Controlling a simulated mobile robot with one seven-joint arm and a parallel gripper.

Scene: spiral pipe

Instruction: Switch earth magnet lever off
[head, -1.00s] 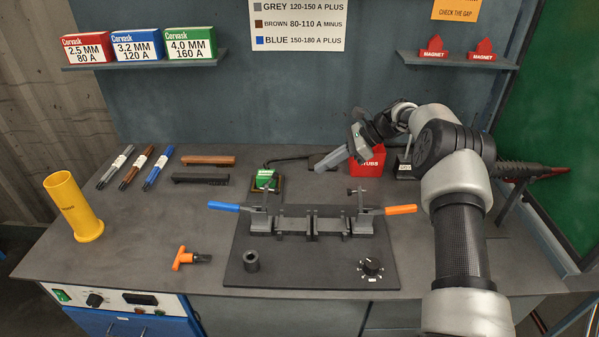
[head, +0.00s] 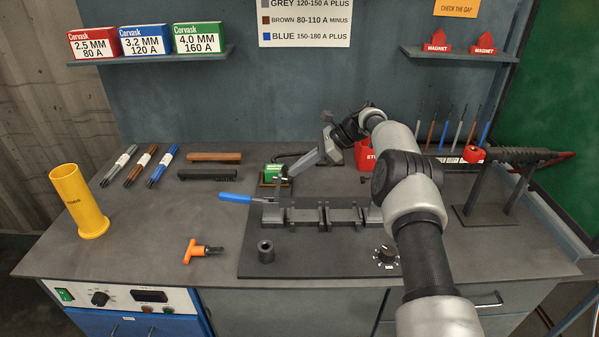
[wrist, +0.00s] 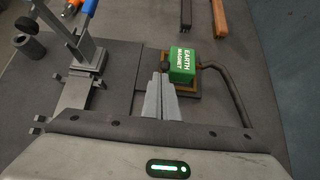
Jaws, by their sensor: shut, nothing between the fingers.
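The green earth magnet block (head: 275,173) sits on a small brown-edged base, behind the blue-handled clamp. The wrist view shows its "EARTH MAGNET" label (wrist: 182,66). I cannot make out a separate lever on it. My gripper (head: 289,173) is shut and empty, reaching in from the right with its fingertips close to the block's right side in the head view. In the wrist view the closed fingertips (wrist: 160,80) are just beside the block. I cannot tell whether they touch it.
The blue-handled clamp (head: 237,198) stands near my fingers on the dark fixture plate (head: 310,262). A dark cable (wrist: 236,92) curves from the magnet. Brown (head: 214,157) and black (head: 207,174) tools lie left of it. A red tub (head: 364,153) is behind my arm.

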